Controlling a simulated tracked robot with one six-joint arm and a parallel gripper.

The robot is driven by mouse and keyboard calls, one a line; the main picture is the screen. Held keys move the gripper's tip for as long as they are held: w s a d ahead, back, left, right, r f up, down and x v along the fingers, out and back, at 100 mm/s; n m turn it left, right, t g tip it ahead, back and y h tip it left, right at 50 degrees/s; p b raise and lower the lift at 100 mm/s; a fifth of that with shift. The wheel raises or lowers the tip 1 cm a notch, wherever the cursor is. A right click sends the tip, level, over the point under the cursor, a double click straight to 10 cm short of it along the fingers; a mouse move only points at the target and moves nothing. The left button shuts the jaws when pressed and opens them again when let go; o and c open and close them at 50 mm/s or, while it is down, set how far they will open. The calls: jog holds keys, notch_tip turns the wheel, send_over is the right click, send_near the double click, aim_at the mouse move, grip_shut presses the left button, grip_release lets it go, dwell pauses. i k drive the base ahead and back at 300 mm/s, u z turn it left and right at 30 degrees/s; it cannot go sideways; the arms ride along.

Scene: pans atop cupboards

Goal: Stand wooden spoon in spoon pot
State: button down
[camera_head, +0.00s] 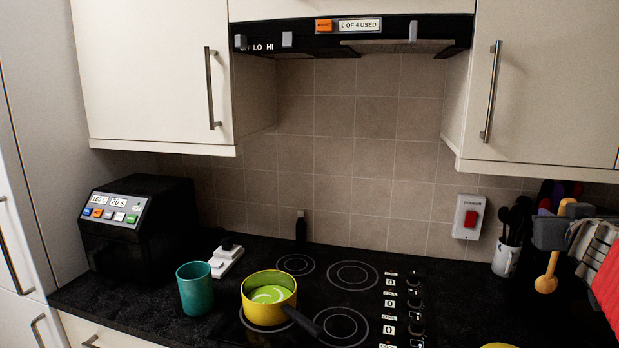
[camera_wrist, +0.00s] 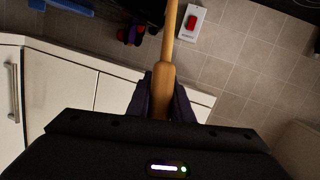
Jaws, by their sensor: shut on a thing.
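The wooden spoon (camera_head: 546,284) hangs at the right of the head view, bowl down and handle up, slightly tilted. My gripper (camera_head: 560,233) is shut on its handle. In the wrist view the handle (camera_wrist: 167,75) sits between the two dark fingers of my gripper (camera_wrist: 160,98). A white pot (camera_head: 505,261) with several dark utensils upright in it looks like the spoon pot. It stands on the worktop by the back wall, just left of the spoon in the head view. The spoon's bowl is apart from the pot in that view, but depth is hard to judge.
A yellow pan (camera_head: 268,308) with green contents sits on the black hob (camera_head: 345,272). A teal cup (camera_head: 194,289) stands left of it. A black appliance (camera_head: 138,225) is at the far left. A red wall switch (camera_head: 468,217) is above the white pot. Cupboards (camera_head: 545,85) overhang the worktop.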

aim_at(199, 313)
jog(key=u, duration=1.75)
jog(key=i, duration=1.1)
jog(key=k, duration=0.6)
